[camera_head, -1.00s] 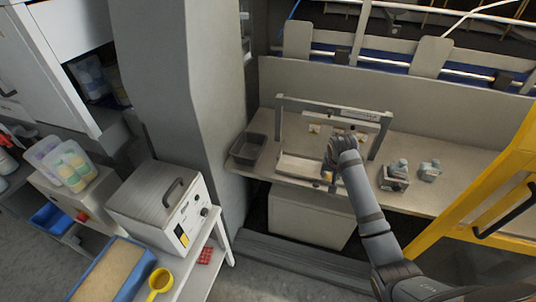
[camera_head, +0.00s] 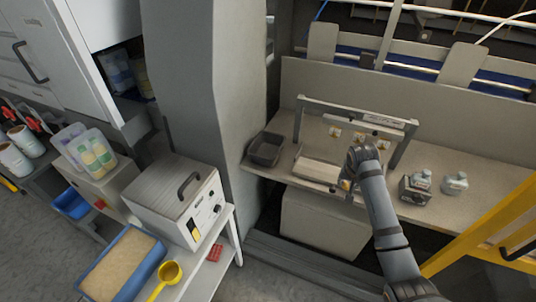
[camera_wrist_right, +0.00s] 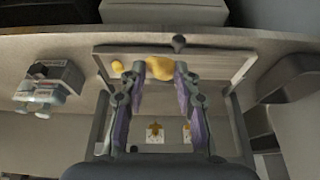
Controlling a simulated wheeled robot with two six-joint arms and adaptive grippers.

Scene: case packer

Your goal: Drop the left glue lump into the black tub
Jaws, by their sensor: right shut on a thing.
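My right gripper (camera_wrist_right: 158,72) is shut on a yellow glue lump (camera_wrist_right: 160,68), which sits between its fingertips in the right wrist view. A smaller yellow lump (camera_wrist_right: 117,66) lies just left of it there, outside the fingers. In the head view my right gripper (camera_head: 346,184) is at the front of the pale tray (camera_head: 318,170) under the grey frame. The black tub (camera_head: 266,148) stands on the bench left of the frame; it also shows at the right of the right wrist view (camera_wrist_right: 288,82). My left gripper is not in view.
The grey frame (camera_head: 352,110) arches over the tray, with several small yellow-marked cards behind. A grey column (camera_head: 215,100) rises left of the tub. A yellow guard (camera_head: 490,235) is at right.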

